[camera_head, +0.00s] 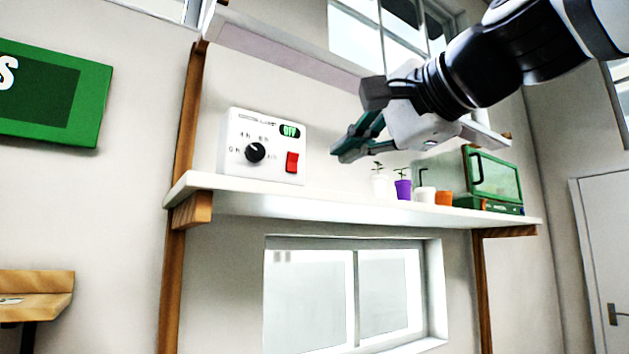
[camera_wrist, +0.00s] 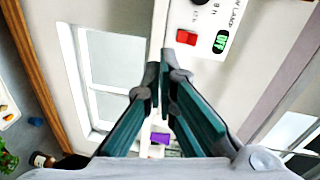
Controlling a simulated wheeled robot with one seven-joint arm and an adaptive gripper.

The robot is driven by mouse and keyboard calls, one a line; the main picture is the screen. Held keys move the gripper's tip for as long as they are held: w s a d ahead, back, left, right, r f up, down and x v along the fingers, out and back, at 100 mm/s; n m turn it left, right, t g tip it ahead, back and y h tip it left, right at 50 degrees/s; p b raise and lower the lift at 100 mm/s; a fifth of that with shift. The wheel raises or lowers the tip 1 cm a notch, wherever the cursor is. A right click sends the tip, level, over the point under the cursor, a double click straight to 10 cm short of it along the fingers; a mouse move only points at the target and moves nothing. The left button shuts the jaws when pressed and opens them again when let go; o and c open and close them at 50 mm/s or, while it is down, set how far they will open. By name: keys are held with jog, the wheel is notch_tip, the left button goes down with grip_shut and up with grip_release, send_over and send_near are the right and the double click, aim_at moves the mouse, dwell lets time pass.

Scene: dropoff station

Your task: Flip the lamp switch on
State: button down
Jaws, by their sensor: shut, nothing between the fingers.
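The lamp control box (camera_head: 236,143) is white and stands at the left end of the shelf. My gripper (camera_head: 341,151) is shut and empty, in front of and to the right of the box in the head view, apart from the switch. It also shows in the wrist view (camera_wrist: 164,72), pointing toward the box.
The white shelf (camera_head: 330,207) also bears small pots, including a purple pot (camera_head: 403,190) and an orange pot (camera_head: 443,198), and a green glass-fronted case (camera_head: 493,178) at right. A window (camera_head: 345,295) is below. The shelf between the box and the pots is clear.

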aim_at(292, 162)
jog(key=shift+m+t+y, duration=0.5)
jog(key=shift+m+y, duration=0.1)
jog(key=shift+y, duration=0.1)
notch_tip(292, 162, up, 5)
jog(key=shift+s+a+r, duration=0.1)
jog(key=p+x, duration=0.2)
jog(key=x, duration=1.2)
